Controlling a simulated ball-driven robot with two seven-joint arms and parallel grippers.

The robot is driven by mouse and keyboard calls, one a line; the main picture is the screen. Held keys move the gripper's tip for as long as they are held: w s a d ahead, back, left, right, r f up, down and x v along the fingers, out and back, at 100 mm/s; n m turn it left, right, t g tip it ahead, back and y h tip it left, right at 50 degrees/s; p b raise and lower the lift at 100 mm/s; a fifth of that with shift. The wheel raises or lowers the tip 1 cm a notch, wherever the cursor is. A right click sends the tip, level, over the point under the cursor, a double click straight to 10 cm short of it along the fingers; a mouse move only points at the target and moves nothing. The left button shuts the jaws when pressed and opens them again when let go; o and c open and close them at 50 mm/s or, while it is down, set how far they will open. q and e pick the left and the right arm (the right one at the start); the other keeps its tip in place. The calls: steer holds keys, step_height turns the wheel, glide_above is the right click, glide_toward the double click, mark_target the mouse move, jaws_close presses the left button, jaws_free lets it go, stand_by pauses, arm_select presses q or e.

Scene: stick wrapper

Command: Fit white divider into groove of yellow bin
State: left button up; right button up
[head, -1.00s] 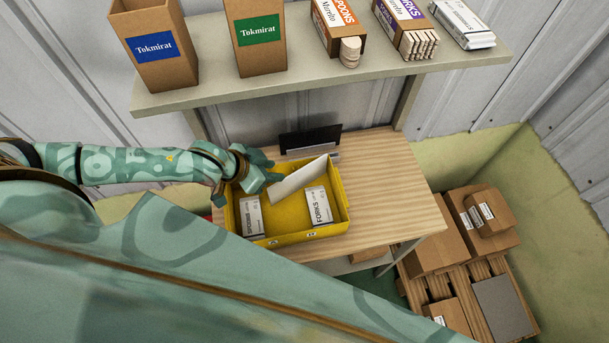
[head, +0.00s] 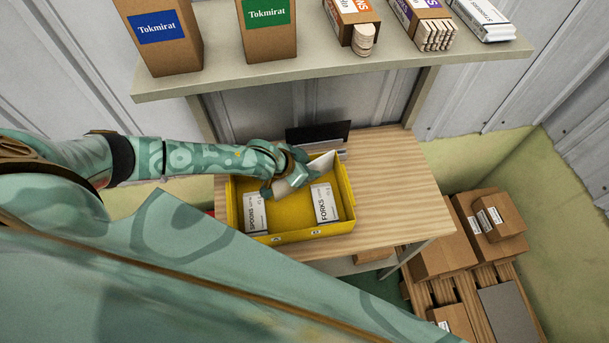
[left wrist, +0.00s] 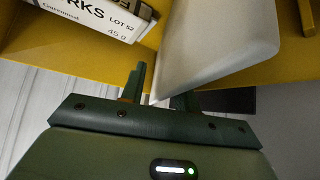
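The white divider (head: 320,164) lies tilted and slantwise in the yellow bin (head: 311,236), its far end at the back right wall. My left gripper (head: 282,186) is over the divider's middle and hides part of it. In the left wrist view, the divider (left wrist: 205,45) reaches between the two spread fingers of my left gripper (left wrist: 161,92). A small gap shows beside the left finger, so the fingers are not closed on it. The groove cannot be made out. My right gripper is not in view.
A SPOONS pack (head: 256,213) and a FORKS pack (head: 325,204) stand in the bin at left and right. The bin is on a wooden table (head: 395,190), clear to the right. A dark panel (head: 318,132) stands behind. A shelf (head: 300,71) with boxes hangs above.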

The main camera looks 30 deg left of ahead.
arm_select(q)
steer(key=shift+s, duration=0.1)
steer(key=shift+c, duration=0.3)
jaws_close()
steer(key=shift+a+r, duration=0.1)
steer(key=shift+r, duration=0.05)
